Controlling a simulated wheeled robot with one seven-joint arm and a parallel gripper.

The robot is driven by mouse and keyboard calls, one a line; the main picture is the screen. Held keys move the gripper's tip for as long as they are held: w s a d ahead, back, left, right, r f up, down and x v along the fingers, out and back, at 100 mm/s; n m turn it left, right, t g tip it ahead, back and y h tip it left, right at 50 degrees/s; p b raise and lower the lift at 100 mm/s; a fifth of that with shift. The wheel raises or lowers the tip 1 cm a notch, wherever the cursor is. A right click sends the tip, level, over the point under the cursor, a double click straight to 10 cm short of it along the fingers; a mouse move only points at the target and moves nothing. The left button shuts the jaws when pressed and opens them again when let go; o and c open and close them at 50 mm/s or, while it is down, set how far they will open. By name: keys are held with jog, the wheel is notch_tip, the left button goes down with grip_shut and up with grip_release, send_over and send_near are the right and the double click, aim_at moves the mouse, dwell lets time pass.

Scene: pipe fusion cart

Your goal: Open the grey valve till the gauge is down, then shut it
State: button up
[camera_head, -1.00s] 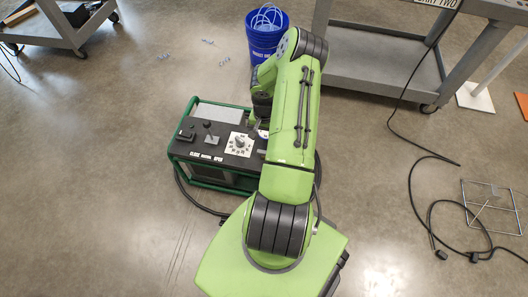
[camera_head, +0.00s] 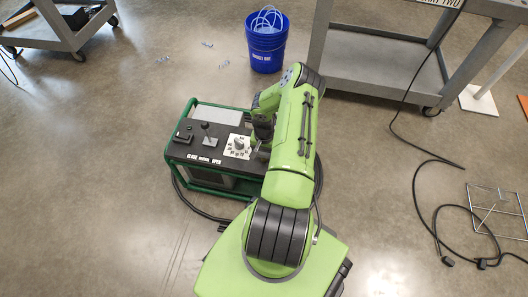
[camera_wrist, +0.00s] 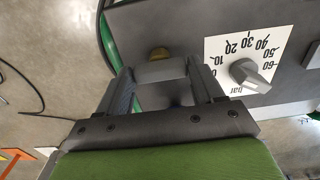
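A black-topped unit in a green tube frame (camera_head: 190,187) stands on the floor left of my arm. Its top bears a white dial plate with a grey pointer knob (camera_head: 239,144); the wrist view shows this knob (camera_wrist: 250,76) right of my gripper, its scale marked in bar. A grey block (camera_wrist: 160,71), perhaps the grey valve's handle, lies between the fingers of my gripper (camera_wrist: 163,82), with a round brass part (camera_wrist: 159,53) just beyond it. The fingers stand apart on either side; I cannot tell whether they touch the block. My arm hides the unit's right end, and no needle gauge is readable.
The unit's top also carries a black-knobbed lever (camera_head: 207,131) and a "CLOSE", "OPEN" label (camera_head: 204,160). A blue bucket (camera_head: 265,48) stands behind. A grey cart (camera_head: 370,68) stands at the back right. Cables (camera_head: 440,215) lie on the right floor.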

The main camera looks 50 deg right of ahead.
jog(key=c, duration=0.6)
jog(key=shift+o, duration=0.2)
jog(key=shift+m, duration=0.4)
jog(key=m+p, duration=0.1)
jog(key=m, duration=0.1)
jog(key=shift+m+p, duration=0.3)
jog(key=shift+m, duration=0.1)
jog(key=m+p, duration=0.1)
jog(key=m, duration=0.3)
jog(key=shift+m, duration=0.3)
jog(key=m, duration=0.4)
jog(key=shift+m+p, duration=0.3)
jog(key=shift+p, duration=0.05)
jog(key=shift+m+p, duration=0.3)
jog(key=shift+m, duration=2)
